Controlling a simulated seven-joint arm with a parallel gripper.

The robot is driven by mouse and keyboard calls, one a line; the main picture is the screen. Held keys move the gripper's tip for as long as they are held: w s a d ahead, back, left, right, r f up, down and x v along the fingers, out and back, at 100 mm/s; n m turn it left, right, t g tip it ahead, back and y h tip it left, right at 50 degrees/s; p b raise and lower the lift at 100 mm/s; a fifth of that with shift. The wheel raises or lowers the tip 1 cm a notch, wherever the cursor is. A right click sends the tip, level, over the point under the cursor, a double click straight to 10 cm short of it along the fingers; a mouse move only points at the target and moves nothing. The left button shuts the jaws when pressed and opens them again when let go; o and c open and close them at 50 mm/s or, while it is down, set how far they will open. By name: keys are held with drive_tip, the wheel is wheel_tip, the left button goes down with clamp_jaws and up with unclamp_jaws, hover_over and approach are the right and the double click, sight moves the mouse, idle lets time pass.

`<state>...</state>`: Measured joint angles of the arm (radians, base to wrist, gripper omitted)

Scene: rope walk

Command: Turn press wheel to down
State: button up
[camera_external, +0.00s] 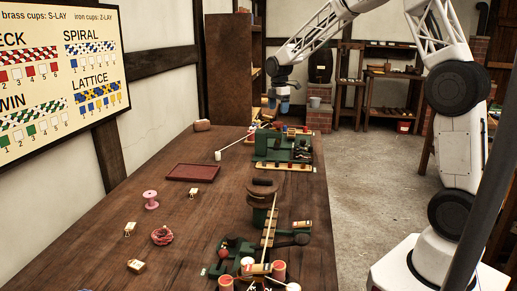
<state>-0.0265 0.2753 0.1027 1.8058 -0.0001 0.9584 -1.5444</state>
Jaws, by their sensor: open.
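My gripper (278,104) hangs above the far part of the long wooden table, over the far green machine (300,145). Its jaws are open, and I see nothing between them. A pale lever with a white knob (218,156) sticks out to the left of that machine. A near green machine (220,259) carries a brown round piece (262,184) at its back and a long pale bar. I cannot tell for sure which part is the press wheel, or which way it is set. Small parts under my gripper are too small to make out.
The wooden table (105,232) holds a dark red tray (193,172), a pink spool (151,199), a coil of red cord (162,236) and several small tagged blocks. Red cups (279,270) stand at the front. The table's left middle is mostly clear. A pattern board (60,75) hangs left.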

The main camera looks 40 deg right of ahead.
sight(278, 122)
drive_tip(key=shift+f, duration=3.4)
drive_tip(key=c, duration=0.9)
